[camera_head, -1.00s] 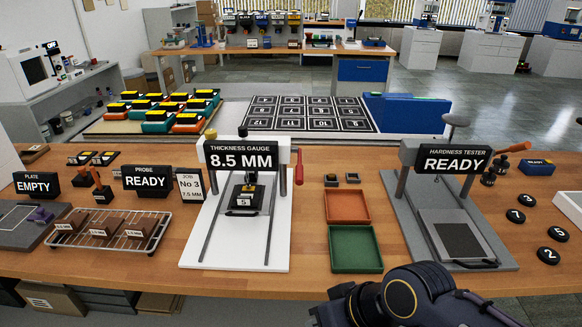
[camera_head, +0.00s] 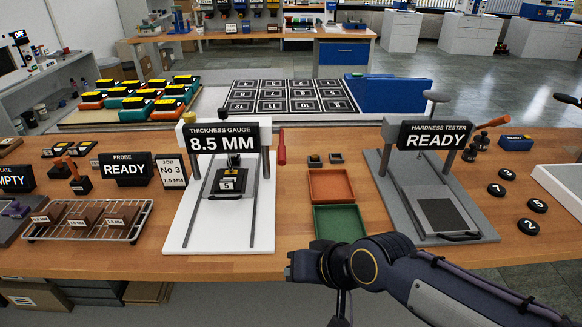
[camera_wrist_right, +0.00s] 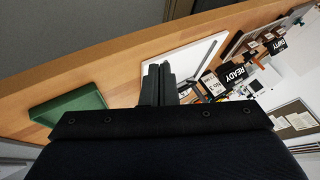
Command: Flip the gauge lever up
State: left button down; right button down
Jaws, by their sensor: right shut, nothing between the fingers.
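The thickness gauge has a white base (camera_head: 178,226) and a black sign (camera_head: 222,139) reading 8.5 MM. Its red lever (camera_head: 281,148) is on the right side of the frame, with the handle hanging down. A dark block labelled 5 (camera_head: 228,185) sits under the gauge. My right gripper (camera_head: 291,268) is at the table's front edge, below and in front of the lever and clear of it. The right wrist view shows its fingers (camera_wrist_right: 159,72) shut and empty, with the white base (camera_wrist_right: 190,55) beyond them. The lever is not clear there. My left gripper is out of view.
An orange tray (camera_head: 331,172) and a green tray (camera_head: 316,222) lie right of the gauge; the green one is partly behind my right arm. The hardness tester (camera_head: 385,200) stands further right. A wire rack (camera_head: 40,234) with brown blocks is on the left.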

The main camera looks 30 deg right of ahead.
jog(key=w+d+m+t+h+b, duration=0.9)
jog(key=w+m, duration=0.7)
jog(key=m, duration=0.6)
jog(key=d+t, duration=0.3)
jog(key=shift+d+f+m+h+b, duration=0.3)
jog(key=shift+d+f+m+b, duration=0.05)
jog(key=shift+m, duration=0.05)
jog(key=shift+w, duration=0.1)
jog(key=p, duration=0.2)
send_near(282, 147)
jog(key=w+d, duration=0.2)
jog(key=w, duration=0.1)
jog(key=w+d, duration=0.1)
jog(key=shift+w+d+f, duration=0.15)
jog(key=shift+f, duration=0.2)
